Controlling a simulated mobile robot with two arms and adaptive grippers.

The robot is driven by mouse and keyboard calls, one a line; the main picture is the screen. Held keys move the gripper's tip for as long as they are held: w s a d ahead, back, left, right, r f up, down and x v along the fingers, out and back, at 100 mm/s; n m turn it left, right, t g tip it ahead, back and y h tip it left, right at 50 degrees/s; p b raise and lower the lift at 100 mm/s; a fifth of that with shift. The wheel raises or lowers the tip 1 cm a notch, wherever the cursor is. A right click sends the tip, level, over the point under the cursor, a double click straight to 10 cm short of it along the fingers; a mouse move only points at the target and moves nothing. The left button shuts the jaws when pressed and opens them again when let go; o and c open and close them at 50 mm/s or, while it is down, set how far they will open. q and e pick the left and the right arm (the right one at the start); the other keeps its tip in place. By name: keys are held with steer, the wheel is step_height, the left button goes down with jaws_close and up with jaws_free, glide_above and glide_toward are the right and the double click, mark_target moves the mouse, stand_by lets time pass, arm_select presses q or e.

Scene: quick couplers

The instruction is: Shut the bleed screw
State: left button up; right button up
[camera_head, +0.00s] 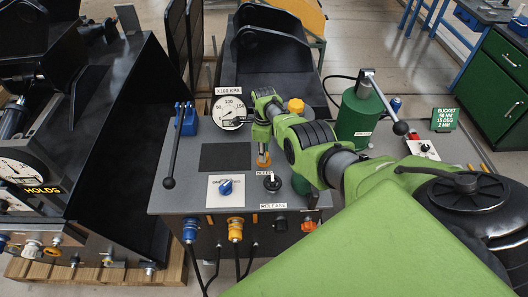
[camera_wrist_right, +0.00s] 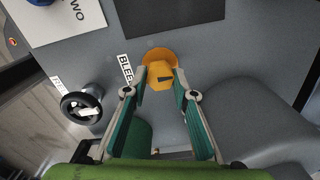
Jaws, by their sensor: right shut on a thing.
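The bleed screw is an orange hex head on a round orange collar, set in the grey bench top beside a BLEED label (camera_wrist_right: 127,68). In the right wrist view the bleed screw (camera_wrist_right: 159,72) sits between the fingertips. In the head view the bleed screw (camera_head: 263,161) shows just below my right gripper (camera_head: 262,149), which comes down on it from above. My right gripper (camera_wrist_right: 160,82) is shut on the hex head, one fingertip on each side. The screw's lower part is hidden. My left gripper is in neither view.
A pressure gauge (camera_head: 229,111) stands behind. A black release knob (camera_head: 272,183) is close in front of the screw. A long black lever (camera_head: 171,155) stands left, a green cylinder with a pump handle (camera_head: 357,115) right. A blue selector knob (camera_head: 226,187) sits on a white plate.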

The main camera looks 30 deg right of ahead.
steer(key=o, duration=1.1)
steer(key=shift+w+r, duration=0.1)
steer(key=shift+r, duration=0.75)
step_height(320, 180, up, 10)
steer(key=shift+r, duration=0.15)
